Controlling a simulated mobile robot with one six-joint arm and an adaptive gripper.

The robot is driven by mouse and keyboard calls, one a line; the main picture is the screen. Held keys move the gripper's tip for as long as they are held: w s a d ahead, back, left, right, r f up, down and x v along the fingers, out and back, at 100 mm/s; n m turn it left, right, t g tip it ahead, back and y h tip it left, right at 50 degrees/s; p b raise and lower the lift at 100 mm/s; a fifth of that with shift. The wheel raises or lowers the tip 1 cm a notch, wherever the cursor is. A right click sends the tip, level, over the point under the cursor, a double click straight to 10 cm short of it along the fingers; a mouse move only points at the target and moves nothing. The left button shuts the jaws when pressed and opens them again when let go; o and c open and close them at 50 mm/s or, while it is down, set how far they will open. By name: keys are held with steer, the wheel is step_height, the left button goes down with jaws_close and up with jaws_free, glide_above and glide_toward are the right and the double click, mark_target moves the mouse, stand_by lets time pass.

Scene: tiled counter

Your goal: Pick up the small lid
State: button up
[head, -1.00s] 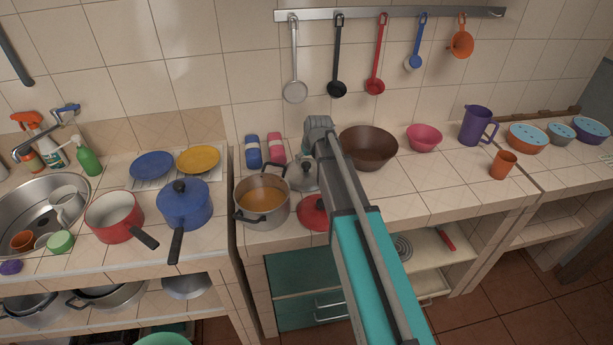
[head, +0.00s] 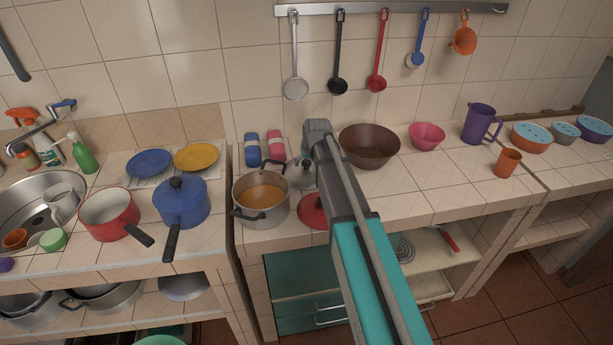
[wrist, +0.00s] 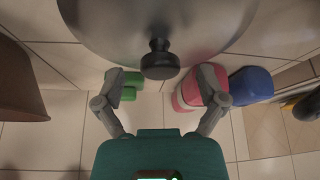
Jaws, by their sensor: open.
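A grey metal lid (head: 303,180) with a dark knob lies on the counter just right of the pot, partly hidden by my arm. In the wrist view the grey lid (wrist: 205,25) fills the top, its black knob (wrist: 159,62) near the middle. A red lid (head: 312,211) lies closer to the front edge, also partly covered by my arm. My gripper (wrist: 160,82) is open and empty, its fingers spread on either side of the knob's line. In the head view the gripper end is largely hidden behind my own wrist and arm.
The pot (head: 262,217) of orange-brown content stands left of the lids. Blue (head: 252,150) and pink (head: 276,147) containers stand behind, near the wall. A green object (wrist: 129,84) shows by one finger.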

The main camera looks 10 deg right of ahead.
steer(key=shift+w+f+b, duration=0.2)
steer(key=shift+f+b, duration=0.1)
steer(key=shift+f, duration=0.25)
steer(key=shift+a, duration=0.1)
jaws_close()
stand_by(0.4)
steer(key=shift+s+r, duration=0.1)
steer(key=shift+r, duration=0.05)
